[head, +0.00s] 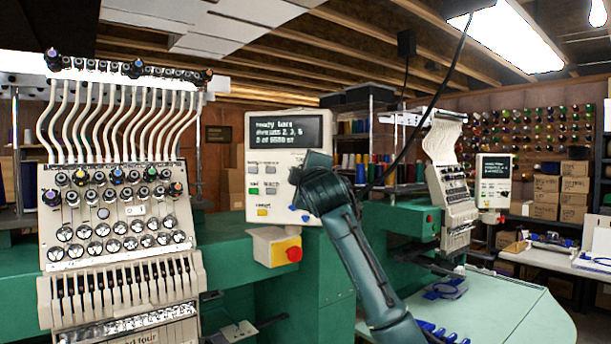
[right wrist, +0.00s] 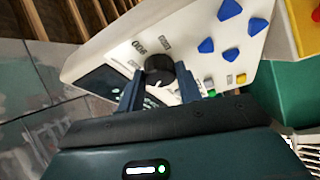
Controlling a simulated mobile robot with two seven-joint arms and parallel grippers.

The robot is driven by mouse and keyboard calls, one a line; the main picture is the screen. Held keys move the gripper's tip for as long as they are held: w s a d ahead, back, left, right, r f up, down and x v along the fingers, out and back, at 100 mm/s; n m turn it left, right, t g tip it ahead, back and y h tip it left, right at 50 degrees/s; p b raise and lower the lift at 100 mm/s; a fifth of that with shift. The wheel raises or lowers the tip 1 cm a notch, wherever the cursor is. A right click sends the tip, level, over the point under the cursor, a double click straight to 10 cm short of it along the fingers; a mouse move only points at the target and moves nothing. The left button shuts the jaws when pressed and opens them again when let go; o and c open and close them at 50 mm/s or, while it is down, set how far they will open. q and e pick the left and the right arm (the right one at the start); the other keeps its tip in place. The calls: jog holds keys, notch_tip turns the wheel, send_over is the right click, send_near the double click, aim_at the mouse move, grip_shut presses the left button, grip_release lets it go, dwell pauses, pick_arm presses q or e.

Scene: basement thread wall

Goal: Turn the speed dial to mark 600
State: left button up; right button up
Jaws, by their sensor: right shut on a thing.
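The control panel (head: 252,195) is a white box with a dark screen of white text, mounted on the green machine in the middle of the head view. The speed dial (right wrist: 157,69) is a round black knob on that panel in the right wrist view. My right gripper (right wrist: 159,84) is shut on the dial, with one finger on each side of it. In the head view my right gripper (head: 310,172) covers the panel's right side and hides the dial. A printed number shows beside the dial, too blurred and tilted to read surely. My left gripper is in neither view.
Blue arrow buttons (right wrist: 230,9) and small green and yellow buttons sit close to the dial. A yellow box with a red button (head: 293,254) is below the panel. The needle head with thread tubes (head: 118,215) stands at left. A pale green table (head: 500,305) is at right.

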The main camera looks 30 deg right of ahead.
jog(key=shift+r+n+g+y, duration=0.2)
jog(key=shift+n+g, duration=0.55)
jog(key=shift+n, duration=1.15)
jog(key=shift+n+g+y, duration=0.3)
jog(key=shift+n+g, duration=0.45)
jog(key=shift+n, duration=1.15)
jog(key=o, duration=1)
jog(key=b+v, duration=0.4)
jog(key=v, duration=0.9)
